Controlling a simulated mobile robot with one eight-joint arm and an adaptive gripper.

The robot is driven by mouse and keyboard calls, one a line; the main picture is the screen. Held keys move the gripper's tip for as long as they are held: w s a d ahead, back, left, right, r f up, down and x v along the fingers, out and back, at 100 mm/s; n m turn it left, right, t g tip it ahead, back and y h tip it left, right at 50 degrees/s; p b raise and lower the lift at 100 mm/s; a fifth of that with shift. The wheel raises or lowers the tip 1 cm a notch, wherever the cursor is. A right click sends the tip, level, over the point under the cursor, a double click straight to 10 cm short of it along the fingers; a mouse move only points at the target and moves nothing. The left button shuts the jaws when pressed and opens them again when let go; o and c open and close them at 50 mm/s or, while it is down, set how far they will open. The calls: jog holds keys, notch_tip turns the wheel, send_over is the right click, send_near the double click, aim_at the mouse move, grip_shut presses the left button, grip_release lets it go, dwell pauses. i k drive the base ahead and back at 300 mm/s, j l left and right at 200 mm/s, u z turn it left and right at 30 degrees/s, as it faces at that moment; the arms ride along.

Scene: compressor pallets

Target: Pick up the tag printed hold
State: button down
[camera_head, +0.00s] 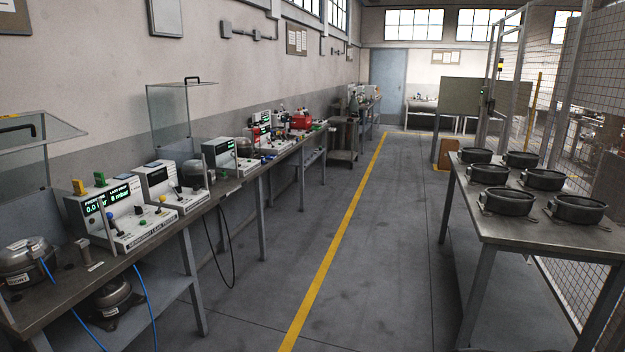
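No tag with a readable print "hold" shows in the head view. A small pale label or plate (95,266) lies on the left workbench (62,284), beside a short dark post; its print is too small to read. A metal compressor (28,264) at the bench's near left end carries pale labels, also not legible for certain. My gripper is not in view.
Test units with displays (108,208) and clear guards line the left bench. A blue hose hangs near its front. On the right, a table (520,233) holds several dark round pans (507,201). The grey aisle with a yellow line (335,230) is clear.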

aim_at(77, 185)
jog(key=u, duration=1.6)
jog(key=i+l+z, duration=0.1)
jog(key=i+l, duration=1.1)
jog(key=i+l+z, duration=0.1)
jog(key=i+l, duration=1)
jog(key=i, duration=0.2)
jog(key=i+j, duration=0.9)
jog(key=j, duration=0.15)
jog(key=z, duration=0.05)
